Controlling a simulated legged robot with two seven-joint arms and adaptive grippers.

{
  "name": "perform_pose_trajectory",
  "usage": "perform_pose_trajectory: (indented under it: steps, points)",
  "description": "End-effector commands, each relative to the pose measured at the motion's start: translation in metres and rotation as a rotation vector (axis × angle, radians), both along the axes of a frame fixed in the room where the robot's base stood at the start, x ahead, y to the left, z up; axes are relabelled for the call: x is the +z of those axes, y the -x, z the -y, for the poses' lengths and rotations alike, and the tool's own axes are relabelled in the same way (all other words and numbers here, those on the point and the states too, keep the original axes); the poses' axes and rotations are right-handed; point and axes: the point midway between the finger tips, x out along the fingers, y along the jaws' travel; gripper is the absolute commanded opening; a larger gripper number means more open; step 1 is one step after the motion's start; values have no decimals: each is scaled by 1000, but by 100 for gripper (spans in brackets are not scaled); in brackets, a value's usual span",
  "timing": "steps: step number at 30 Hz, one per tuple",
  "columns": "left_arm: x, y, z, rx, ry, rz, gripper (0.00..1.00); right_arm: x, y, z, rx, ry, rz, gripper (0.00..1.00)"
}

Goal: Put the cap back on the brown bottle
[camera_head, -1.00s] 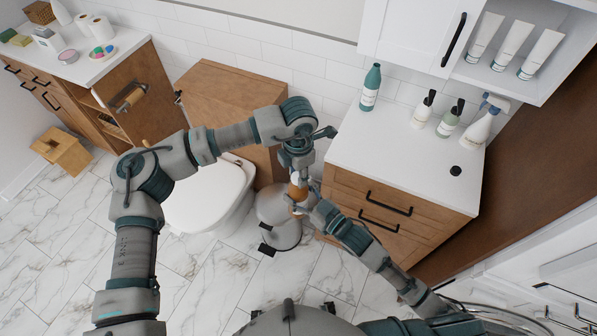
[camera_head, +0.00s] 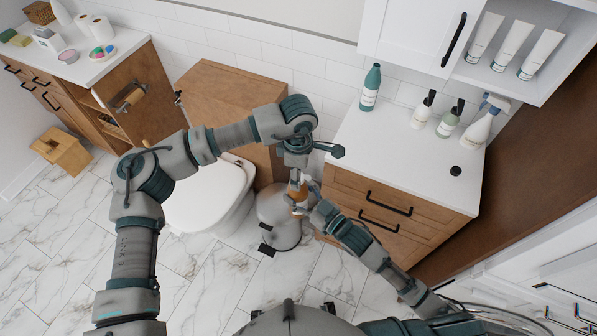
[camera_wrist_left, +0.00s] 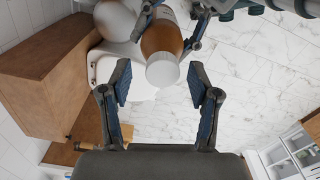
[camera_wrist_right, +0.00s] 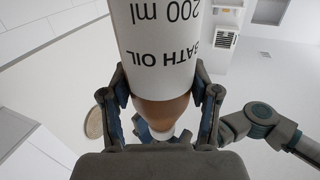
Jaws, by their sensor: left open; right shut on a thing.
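The brown bottle (camera_head: 298,190) is held in the air by my right gripper (camera_wrist_right: 162,90), which is shut around its body. Its white label reads "BATH OIL 200 ml" in the right wrist view (camera_wrist_right: 165,40). A white cap (camera_wrist_left: 162,71) sits at the end of the bottle's neck; it also shows in the right wrist view (camera_wrist_right: 160,133). Whether it is fully seated cannot be told. My left gripper (camera_wrist_left: 160,78) is open, with its fingers apart on either side of the cap and a gap visible on both sides.
A grey bin (camera_head: 280,217) stands below the hands, beside the white toilet (camera_head: 210,195). At right, a white counter (camera_head: 400,160) carries a teal bottle (camera_head: 370,88), pump bottles, a spray bottle (camera_head: 482,124) and a small black disc (camera_head: 455,170).

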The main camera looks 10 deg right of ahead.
Motion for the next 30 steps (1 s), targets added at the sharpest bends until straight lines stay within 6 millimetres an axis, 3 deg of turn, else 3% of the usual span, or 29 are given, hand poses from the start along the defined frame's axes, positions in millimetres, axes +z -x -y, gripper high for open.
perform_pose_trajectory:
  steps: [15,21,30]
  points:
    - [97,-3,1,1,0,3,62,2,0,0,0,-1,3,0]
    - [112,-3,1,1,0,0,62,1,0,0,0,-1,3,0]
    - [113,-3,1,0,0,0,62,2,0,0,0,-1,3,0]
